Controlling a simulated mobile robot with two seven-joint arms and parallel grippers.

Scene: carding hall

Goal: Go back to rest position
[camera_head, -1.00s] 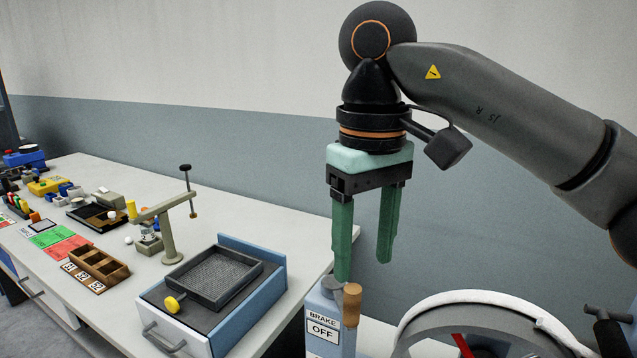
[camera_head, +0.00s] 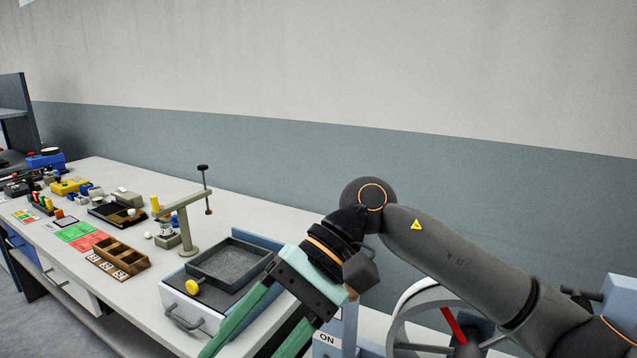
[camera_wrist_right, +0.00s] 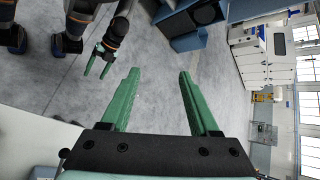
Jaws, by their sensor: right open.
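My right gripper (camera_head: 246,345) reaches down and left in the head view, in front of the workbench's right end. Its green fingers are apart with nothing between them; their tips run to the bottom edge of the picture. In the right wrist view the same gripper (camera_wrist_right: 157,85) is open and empty above the grey floor. My left gripper (camera_wrist_right: 98,66) shows small at the upper left of that view, its two green fingers apart and empty. It is not in the head view.
The workbench (camera_head: 120,182) holds a grey mesh tray (camera_head: 230,265), a post with a crossarm (camera_head: 187,225), a wooden compartment box (camera_head: 120,257) and several small items. A blue box with an ON label (camera_head: 327,338) is partly hidden behind my gripper. A spoked wheel (camera_head: 408,306) stands at right.

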